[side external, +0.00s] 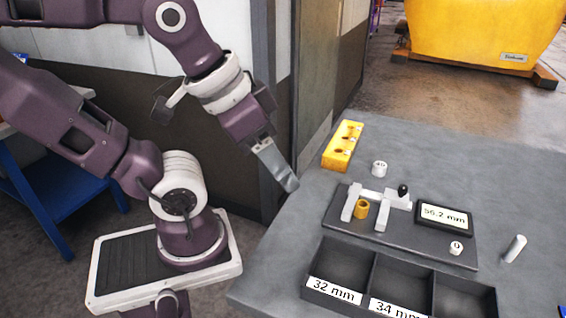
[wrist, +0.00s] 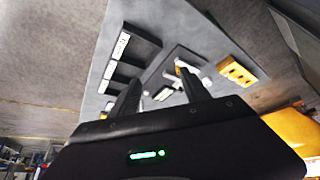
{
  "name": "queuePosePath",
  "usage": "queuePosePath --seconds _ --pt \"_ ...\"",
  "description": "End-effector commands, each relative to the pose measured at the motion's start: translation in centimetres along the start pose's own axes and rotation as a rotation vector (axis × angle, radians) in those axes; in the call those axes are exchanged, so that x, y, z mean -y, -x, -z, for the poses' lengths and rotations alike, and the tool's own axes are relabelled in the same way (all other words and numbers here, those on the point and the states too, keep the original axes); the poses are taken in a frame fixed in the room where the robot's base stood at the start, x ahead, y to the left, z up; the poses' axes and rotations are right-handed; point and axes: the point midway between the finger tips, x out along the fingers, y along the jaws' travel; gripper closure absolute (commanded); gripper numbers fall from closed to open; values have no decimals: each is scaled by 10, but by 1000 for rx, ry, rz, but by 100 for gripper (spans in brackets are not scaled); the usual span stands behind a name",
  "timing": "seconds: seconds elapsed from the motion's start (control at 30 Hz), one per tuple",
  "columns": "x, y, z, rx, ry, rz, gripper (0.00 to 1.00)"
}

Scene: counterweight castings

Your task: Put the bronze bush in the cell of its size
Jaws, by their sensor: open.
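The bronze bush (side external: 362,209) stands upright on the dark plate of a measuring gauge (side external: 336,222), between its two pale jaws and close to the left one. The gauge display (side external: 444,214) reads 56.2 mm. The dark sorting tray (side external: 371,280) is in front of the gauge; its visible labels read 32 mm and 34 mm, and the right cell's label is out of frame. The visible cell interiors look empty. My gripper (side external: 289,184) is raised left of the gauge, away from the bush. In the wrist view my gripper (wrist: 163,90) has its fingers apart with nothing held.
A yellow block with holes (side external: 342,146) lies at the table's back left. White cylinders marked 40 (side external: 379,168) and 0 (side external: 455,248) stand behind and on the gauge plate's front right. A pale pin (side external: 514,248) is further right. A black knob (side external: 403,191) rises from the gauge.

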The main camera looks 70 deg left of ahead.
Motion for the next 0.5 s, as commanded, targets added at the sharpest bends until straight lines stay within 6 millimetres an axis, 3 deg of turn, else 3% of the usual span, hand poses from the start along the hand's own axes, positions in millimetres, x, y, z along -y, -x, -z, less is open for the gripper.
queuePosePath --seconds 0.37,0.5 --pt "1 1 0 -6 -6 5 45" --pt "4 -8 23 50 -79 11 45"
